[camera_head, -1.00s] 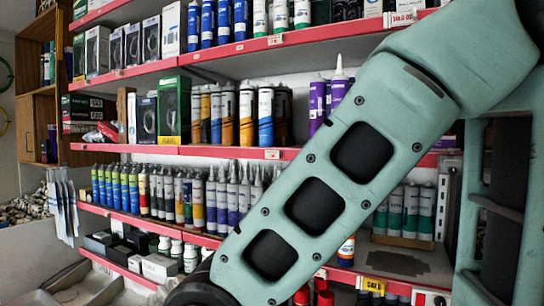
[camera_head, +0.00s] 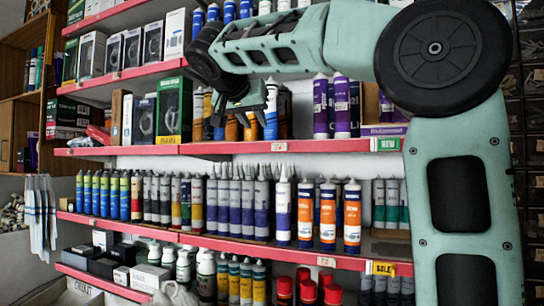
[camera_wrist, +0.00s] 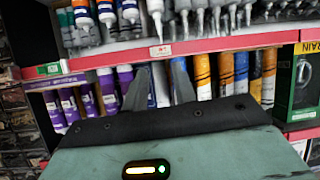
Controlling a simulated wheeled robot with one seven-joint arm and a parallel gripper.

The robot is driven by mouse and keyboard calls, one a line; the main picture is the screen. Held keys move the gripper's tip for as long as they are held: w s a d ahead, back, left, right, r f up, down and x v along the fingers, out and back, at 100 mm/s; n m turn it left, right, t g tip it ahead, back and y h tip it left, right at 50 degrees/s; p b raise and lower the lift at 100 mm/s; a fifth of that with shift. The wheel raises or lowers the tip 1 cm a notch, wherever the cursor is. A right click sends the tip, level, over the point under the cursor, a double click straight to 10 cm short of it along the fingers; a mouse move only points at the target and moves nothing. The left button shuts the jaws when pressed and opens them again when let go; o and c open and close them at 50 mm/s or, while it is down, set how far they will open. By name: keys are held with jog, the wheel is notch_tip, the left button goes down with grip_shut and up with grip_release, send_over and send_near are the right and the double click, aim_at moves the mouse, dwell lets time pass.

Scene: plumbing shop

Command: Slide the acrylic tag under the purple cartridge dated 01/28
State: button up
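Two purple cartridges (camera_head: 320,108) (camera_head: 342,108) stand upright on the middle shelf in the head view. Several purple cartridges (camera_wrist: 109,88) show at the left of the wrist view, which looks upside down. Their dates are too small to read. My gripper (camera_head: 240,104) is in front of the middle shelf, left of the purple cartridges, near the orange and blue-white ones. In the wrist view its two fingers (camera_wrist: 160,84) stand apart, with no held thing visible between them. I cannot pick out the acrylic tag; a small white tag (camera_head: 278,146) sits on the middle shelf's red edge.
Orange cartridges (camera_head: 251,126) and a green box (camera_head: 174,108) stand left along the middle shelf. Rows of cartridges (camera_head: 233,205) fill the shelf below. A green NEW sign (camera_head: 388,144) is on the red edge at the right. My arm crosses the upper right.

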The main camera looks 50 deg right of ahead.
notch_tip(320, 180, up, 2)
jog(key=s+d+m+h, duration=0.1)
jog(key=d+m, duration=0.1)
jog(key=p, duration=0.5)
send_near(286, 145)
jog(key=shift+g, duration=0.3)
jog(key=x, duration=0.8)
jog(key=shift+w+a, duration=0.1)
jog(key=shift+w, duration=0.15)
grip_shut()
